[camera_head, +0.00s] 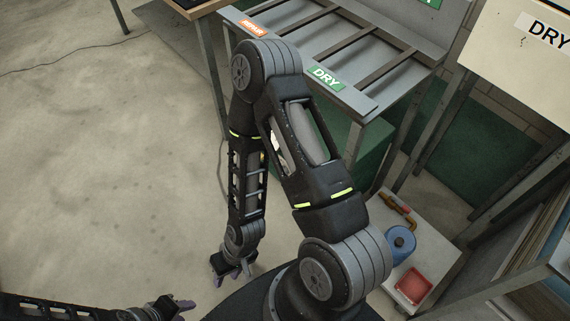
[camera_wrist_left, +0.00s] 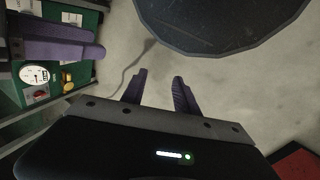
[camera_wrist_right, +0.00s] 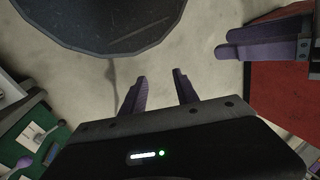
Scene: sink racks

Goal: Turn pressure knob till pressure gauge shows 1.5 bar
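The round white pressure gauge (camera_wrist_left: 34,74) shows on a green panel at the left of the left wrist view; its reading is too small to tell. A yellow knob-like part (camera_wrist_left: 67,82) sits beside it, with a red part (camera_wrist_left: 40,93) below; I cannot tell which is the pressure knob. My right gripper (camera_head: 233,278) hangs low over the floor in the head view, open and empty, apart from the panel. My left gripper (camera_head: 184,305) is at the bottom edge, partly cut off; its own wrist view (camera_wrist_left: 159,82) shows it open and empty. The gauge is not seen in the head view.
A grey rack with a DRY label (camera_head: 327,77) stands at the top. A low white surface at right holds a blue round item (camera_head: 400,243) and a red tray (camera_head: 413,284). My right arm crosses the middle.

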